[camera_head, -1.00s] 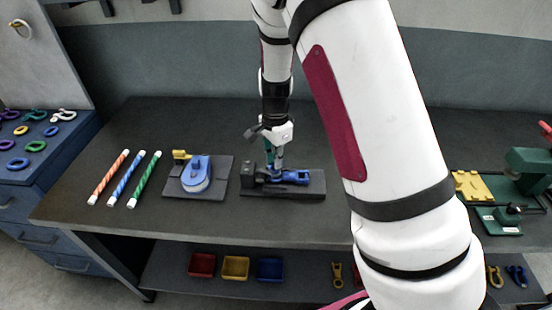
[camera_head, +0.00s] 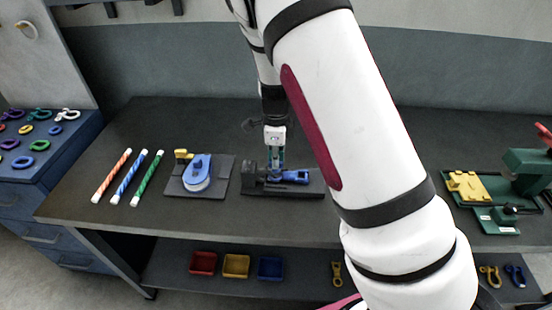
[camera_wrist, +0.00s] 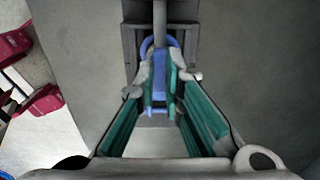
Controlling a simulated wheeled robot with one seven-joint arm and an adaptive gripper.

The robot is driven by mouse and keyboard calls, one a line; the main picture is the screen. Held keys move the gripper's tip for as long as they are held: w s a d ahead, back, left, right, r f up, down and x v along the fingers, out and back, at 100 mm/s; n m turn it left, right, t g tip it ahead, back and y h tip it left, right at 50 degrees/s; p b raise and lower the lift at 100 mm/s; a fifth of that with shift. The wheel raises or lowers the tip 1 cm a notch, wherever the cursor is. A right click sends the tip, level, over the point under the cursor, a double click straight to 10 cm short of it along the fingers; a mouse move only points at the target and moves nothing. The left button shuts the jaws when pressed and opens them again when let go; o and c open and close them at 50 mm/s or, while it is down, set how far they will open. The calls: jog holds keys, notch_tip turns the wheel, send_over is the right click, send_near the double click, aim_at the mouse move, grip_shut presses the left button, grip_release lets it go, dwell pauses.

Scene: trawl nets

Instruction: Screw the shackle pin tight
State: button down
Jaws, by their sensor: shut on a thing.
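A blue shackle (camera_head: 294,177) lies in a dark holding fixture (camera_head: 248,187) on the bench, in the middle of the head view. It shows in the wrist view as a blue loop (camera_wrist: 146,46) beyond the fingertips. My gripper (camera_head: 276,168) points down at the left part of the shackle. In the wrist view its green-padded fingers (camera_wrist: 160,77) close around a blue piece between them, which seems to be the shackle pin. The fingers hide much of the pin, so I cannot tell how deep its thread sits.
Left of the fixture are a plate with a blue pulley block (camera_head: 197,173) and several striped rods (camera_head: 129,178). On the right stand a yellow piece (camera_head: 466,185) and a green machine (camera_head: 528,170). Coloured bins (camera_head: 236,266) sit on the shelf below. My arm covers the bench right of centre.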

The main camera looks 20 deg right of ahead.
jog(key=shift+w+r, duration=0.15)
jog(key=shift+w, duration=0.05)
jog(key=c, duration=1.7)
grip_release()
jog(key=shift+s, duration=0.1)
notch_tip(320, 180, up, 12)
jog(key=shift+s, duration=0.1)
